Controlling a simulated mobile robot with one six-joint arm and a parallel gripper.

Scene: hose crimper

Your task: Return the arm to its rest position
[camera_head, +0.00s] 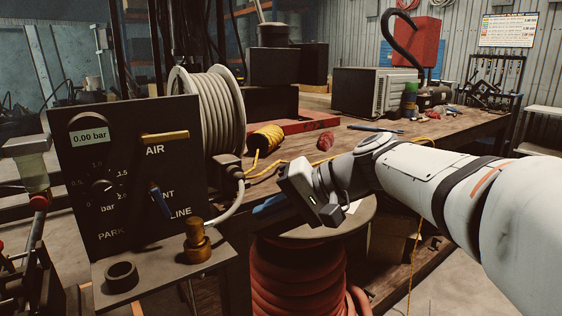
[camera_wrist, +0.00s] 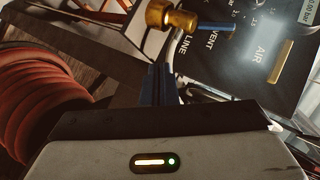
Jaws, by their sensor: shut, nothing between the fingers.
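My arm (camera_head: 420,185) reaches in from the right edge of the head view, over the red hose reel. My gripper (camera_head: 262,207) is at its end, with its blue fingers pointing left toward the black control panel (camera_head: 130,175). In the wrist view my gripper (camera_wrist: 160,72) shows its blue fingers together, with nothing between them. The fingertips appear close to the brass fitting (camera_wrist: 172,16) in that view, but I see no contact. The panel has a lit 0.00 bar display, a knob, a brass AIR bar and a small blue lever at VENT/LINE.
The brass fitting (camera_head: 197,241) and a dark ring (camera_head: 122,277) sit on the panel's front shelf. A red hose reel (camera_head: 298,275) stands below my gripper. A grey cable spool (camera_head: 212,110) is behind. The workbench (camera_head: 460,128) holds a yellow coil, a grey box and tools.

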